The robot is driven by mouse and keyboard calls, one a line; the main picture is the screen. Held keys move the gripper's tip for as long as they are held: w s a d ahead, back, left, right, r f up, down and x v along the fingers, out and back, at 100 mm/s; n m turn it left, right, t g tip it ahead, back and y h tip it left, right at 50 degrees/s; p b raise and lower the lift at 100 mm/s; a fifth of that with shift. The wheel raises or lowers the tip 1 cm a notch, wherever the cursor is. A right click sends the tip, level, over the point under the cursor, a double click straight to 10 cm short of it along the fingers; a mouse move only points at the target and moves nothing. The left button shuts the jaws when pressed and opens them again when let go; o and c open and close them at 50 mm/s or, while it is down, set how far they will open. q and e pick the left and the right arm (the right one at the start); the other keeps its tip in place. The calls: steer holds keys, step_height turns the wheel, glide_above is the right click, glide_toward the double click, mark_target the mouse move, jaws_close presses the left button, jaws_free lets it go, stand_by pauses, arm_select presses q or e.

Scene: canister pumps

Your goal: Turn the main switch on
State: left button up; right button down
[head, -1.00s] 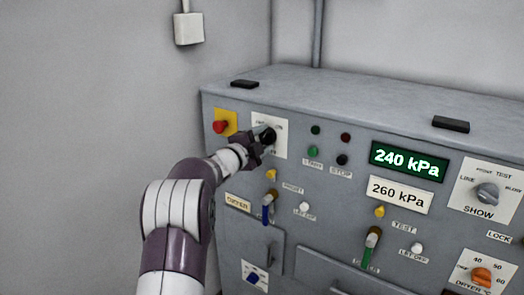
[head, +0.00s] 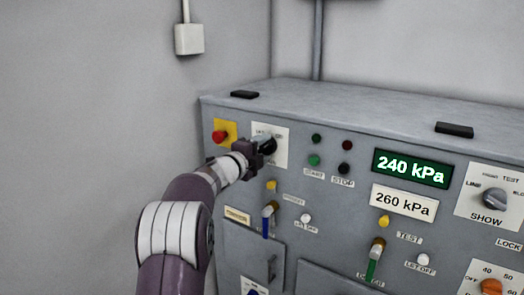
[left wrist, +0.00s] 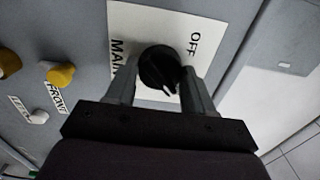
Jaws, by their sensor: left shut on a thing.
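The main switch is a black knob on a white plate (head: 282,134) at the left of the grey panel. In the left wrist view, the black knob (left wrist: 158,66) sits between my fingers, with "OFF" and part of "MAIN" readable on the plate (left wrist: 150,24). A white mark on the knob points toward the lower right of that view, away from the word "OFF". My left gripper (head: 266,147) is shut on the knob; it also shows in the left wrist view (left wrist: 160,85). In the head view the gripper hides part of the knob and plate. My right gripper is out of view.
A red button on a yellow plate (head: 231,126) is just left of the switch. START and STOP buttons (head: 314,160) are to its right. Below are a yellow knob (head: 271,185) and a blue-handled valve (head: 267,221). The green display (head: 411,168) reads 240 kPa.

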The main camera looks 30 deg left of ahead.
arm_select(q)
steer(key=o, duration=1)
steer(key=shift+o, duration=0.2)
steer(key=s, duration=1.2)
steer(key=shift+s+a+b, duration=0.3)
steer(key=shift+a+b, duration=0.1)
steer(key=shift+a, duration=0.05)
